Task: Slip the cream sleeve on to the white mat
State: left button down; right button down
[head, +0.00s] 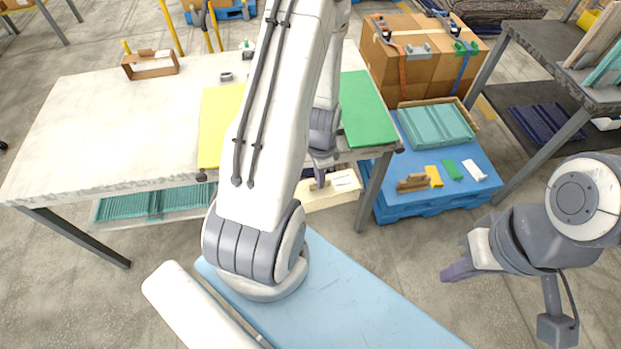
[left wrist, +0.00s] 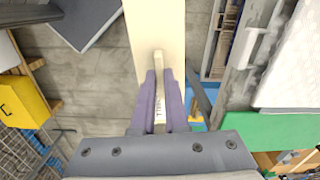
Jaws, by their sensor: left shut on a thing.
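A cream piece that looks like the cream sleeve (head: 318,199) shows below the near edge of the table in the head view, with a pale label on it. In the left wrist view the cream sleeve (left wrist: 155,25) runs up to the top edge. My left gripper (left wrist: 158,95) is shut on a narrow cream part with print on it; how this joins the broad part is unclear. My left arm hides much of the middle of the head view. I cannot pick out the white mat with certainty. My right gripper (head: 452,274) is over bare floor, its finger gap unclear.
The pale table (head: 110,125) bears a yellow mat (head: 213,125) and a green mat (head: 366,110). On the right, a blue platform (head: 400,210) holds a teal tray load (head: 437,124) and several small coloured pieces. A dark shelf (head: 540,50) stands far right. Floor is clear in front.

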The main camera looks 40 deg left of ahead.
pick_arm(q)
jog(key=shift+s+a+f+m, duration=0.15)
jog(key=shift+s+a+m, duration=0.45)
jog(key=shift+s+a, duration=0.1)
jog(key=shift+a, duration=0.15)
jog(key=w+a, duration=0.4)
jog(key=a, duration=0.1)
jog(key=shift+w+a, duration=0.2)
jog(key=shift+w, duration=0.15)
jog(key=shift+w+a, duration=0.1)
jog(key=shift+a, duration=0.1)
dwell(0.7)
jog(key=shift+w+a+b, duration=0.15)
jog(key=shift+w+a, duration=1.3)
jog(key=shift+a, duration=0.3)
jog(key=shift+w+a+b, duration=0.15)
jog(key=shift+w+a, duration=1.35)
jog(key=shift+a, duration=0.2)
jog(key=shift+w+a+b, duration=0.15)
jog(key=shift+w+a, duration=1.3)
jog(key=shift+a, duration=0.3)
